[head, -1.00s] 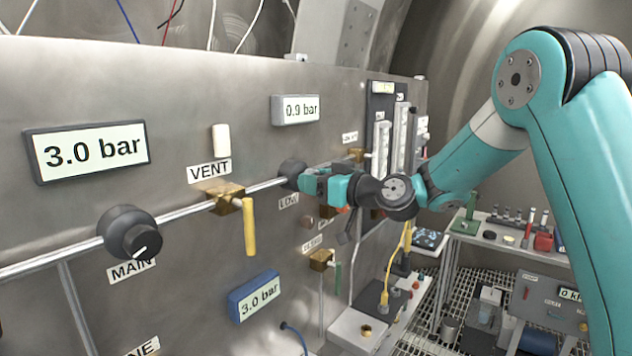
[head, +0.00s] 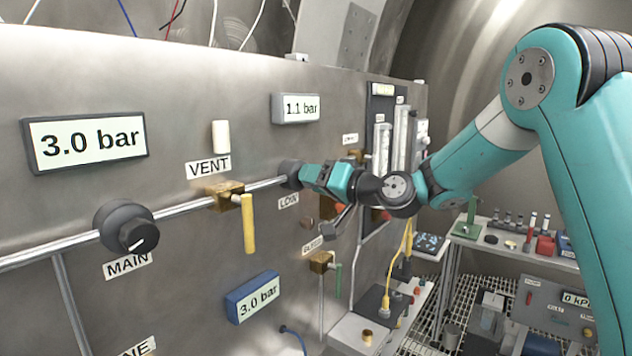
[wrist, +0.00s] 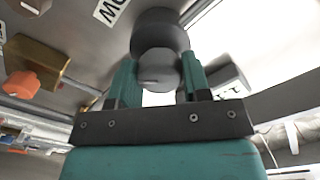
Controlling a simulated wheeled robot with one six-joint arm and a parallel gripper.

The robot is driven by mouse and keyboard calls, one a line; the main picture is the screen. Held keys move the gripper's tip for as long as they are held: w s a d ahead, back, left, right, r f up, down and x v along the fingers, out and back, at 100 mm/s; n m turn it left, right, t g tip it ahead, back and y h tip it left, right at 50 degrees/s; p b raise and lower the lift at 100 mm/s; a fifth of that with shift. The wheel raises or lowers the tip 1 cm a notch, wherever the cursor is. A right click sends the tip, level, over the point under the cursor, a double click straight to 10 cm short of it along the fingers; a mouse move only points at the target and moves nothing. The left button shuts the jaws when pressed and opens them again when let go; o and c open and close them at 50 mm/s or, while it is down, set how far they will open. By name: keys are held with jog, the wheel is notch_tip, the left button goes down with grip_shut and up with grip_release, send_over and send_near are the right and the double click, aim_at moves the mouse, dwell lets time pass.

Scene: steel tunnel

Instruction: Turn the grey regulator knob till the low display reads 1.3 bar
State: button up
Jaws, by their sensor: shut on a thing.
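The grey regulator knob (wrist: 158,68) sits between the two teal fingers of my gripper (wrist: 160,82) in the wrist view. My gripper is shut on it. In the head view the dark regulator body (head: 291,173) shows on the steel panel just left of my gripper (head: 308,176), above the LOW label (head: 288,201). The knob itself is mostly hidden there by my gripper. The low display (head: 296,107), a small grey-framed screen above the regulator, reads 1.1 bar.
The MAIN knob (head: 126,228) and a 3.0 bar display (head: 86,143) are at the left. A yellow-handled VENT valve (head: 249,222) stands out from the panel left of my gripper. A blue-framed display (head: 252,298) reads 3.0 bar below. Flow tubes (head: 400,138) stand right.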

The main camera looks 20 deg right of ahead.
jog(key=shift+m, duration=0.3)
jog(key=o, duration=0.9)
jog(key=b+v, duration=0.8)
jog(key=v, duration=0.9)
jog(key=shift+s+d, duration=0.15)
